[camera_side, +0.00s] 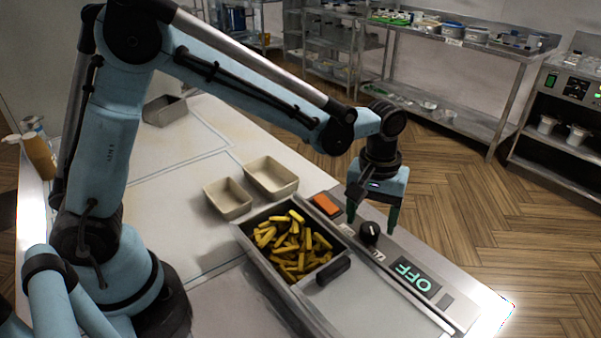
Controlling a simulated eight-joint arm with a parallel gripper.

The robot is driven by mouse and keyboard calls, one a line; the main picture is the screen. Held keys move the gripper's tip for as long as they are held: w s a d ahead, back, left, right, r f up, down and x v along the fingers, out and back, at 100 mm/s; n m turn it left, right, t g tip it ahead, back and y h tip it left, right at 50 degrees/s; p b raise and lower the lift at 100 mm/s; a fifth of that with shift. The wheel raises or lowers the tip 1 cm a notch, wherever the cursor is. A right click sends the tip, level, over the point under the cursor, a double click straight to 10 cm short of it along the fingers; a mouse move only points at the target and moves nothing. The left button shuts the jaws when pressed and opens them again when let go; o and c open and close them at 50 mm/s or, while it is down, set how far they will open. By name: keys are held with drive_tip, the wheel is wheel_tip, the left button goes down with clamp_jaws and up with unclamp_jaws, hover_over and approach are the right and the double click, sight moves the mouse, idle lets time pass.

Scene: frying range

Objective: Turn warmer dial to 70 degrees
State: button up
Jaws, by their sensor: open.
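The warmer dial (369,232) is a black round knob with a light mark on top. It sits on the grey control panel along the right side of the warmer. The display (414,275) beside it reads OFF in green, upside down in this view. My gripper (371,219) points down over the dial, its two dark green fingers apart. One finger is to the left of the dial and the other to its right. I cannot tell whether either finger touches the dial.
A tray of fries (243,236) with a black handle sits in the warmer, left of the panel. Two empty beige containers (228,199) (271,176) stand further back. The white counter to the left is mostly clear.

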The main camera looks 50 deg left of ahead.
sight(367, 227)
wheel_tip(367, 227, up, 10)
drive_tip(key=shift+a, duration=0.15)
drive_tip(key=shift+s, duration=0.1)
idle(0.4)
drive_tip(key=s+a+f+m+t, duration=0.1)
drive_tip(key=s+a+m+t, duration=0.4)
drive_tip(key=s+a, duration=0.6)
drive_tip(key=shift+s+a+f+m+t, duration=0.3)
drive_tip(key=shift+s+a+f+t, duration=0.05)
drive_tip(key=shift+a+t, duration=0.6)
